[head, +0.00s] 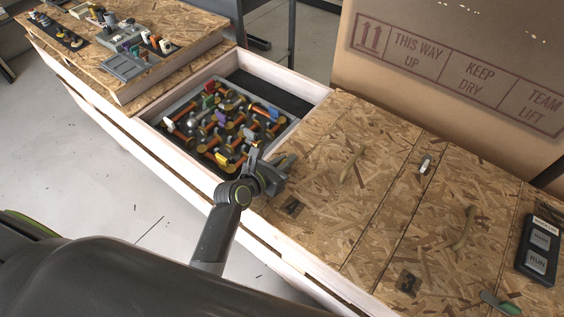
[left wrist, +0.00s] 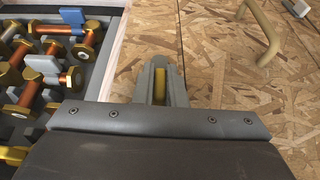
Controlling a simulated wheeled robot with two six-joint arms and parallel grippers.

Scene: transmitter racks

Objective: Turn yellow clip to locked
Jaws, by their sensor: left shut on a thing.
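My left gripper (head: 270,167) is over the edge between the open bin and the wooden lid. In the left wrist view its grey fingers (left wrist: 160,82) are closed around a narrow yellow piece, which looks like the yellow clip (left wrist: 160,86). The fingers and wrist hide most of the clip, so I cannot tell how far it is turned. In the head view the gripper covers it. My right gripper is not in view.
An open bin holds several orange rods with gold ends and coloured tabs, left of the gripper. The wooden lid has a curved handle (head: 352,164). A pale clip (head: 425,164) and a green clip (head: 500,303) lie farther right. A black button box (head: 541,246) sits at the right edge.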

